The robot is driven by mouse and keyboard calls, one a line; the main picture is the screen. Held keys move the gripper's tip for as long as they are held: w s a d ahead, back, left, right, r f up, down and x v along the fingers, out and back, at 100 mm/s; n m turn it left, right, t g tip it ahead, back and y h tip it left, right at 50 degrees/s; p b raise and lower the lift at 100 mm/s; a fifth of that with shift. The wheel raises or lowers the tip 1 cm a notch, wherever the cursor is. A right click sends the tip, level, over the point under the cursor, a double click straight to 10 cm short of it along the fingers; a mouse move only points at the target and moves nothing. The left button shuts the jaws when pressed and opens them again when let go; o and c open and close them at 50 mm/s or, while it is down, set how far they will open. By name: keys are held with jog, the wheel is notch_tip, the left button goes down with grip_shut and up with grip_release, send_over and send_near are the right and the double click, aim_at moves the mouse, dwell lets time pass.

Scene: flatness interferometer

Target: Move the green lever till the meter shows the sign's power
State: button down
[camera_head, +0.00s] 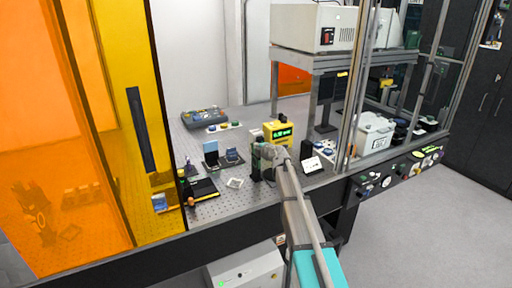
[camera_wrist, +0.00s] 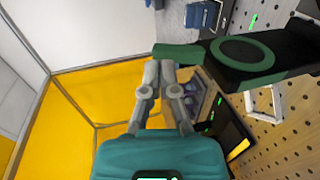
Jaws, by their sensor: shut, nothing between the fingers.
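The green lever (camera_wrist: 176,54) sticks out from a dark green ring (camera_wrist: 246,54) on a black mount in the wrist view. My gripper (camera_wrist: 160,66) is shut and empty, its fingertips right beside the lever; I cannot tell whether they touch it. In the head view my gripper (camera_head: 266,156) is at the black mount and hides most of the lever. The yellow meter (camera_head: 270,129) stands behind it with green digits, too small to read surely.
A metal bench with holes (camera_head: 225,150) carries small optics left of my gripper. A white square frame (camera_head: 235,183) lies near the front edge. An orange-yellow panel (camera_head: 100,130) closes the left; a metal post (camera_head: 350,100) stands right.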

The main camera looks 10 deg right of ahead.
jog(key=r+p+v, duration=0.2)
jog(key=p+v, duration=0.3)
jog(key=v, duration=0.7)
jog(key=shift+r, duration=0.2)
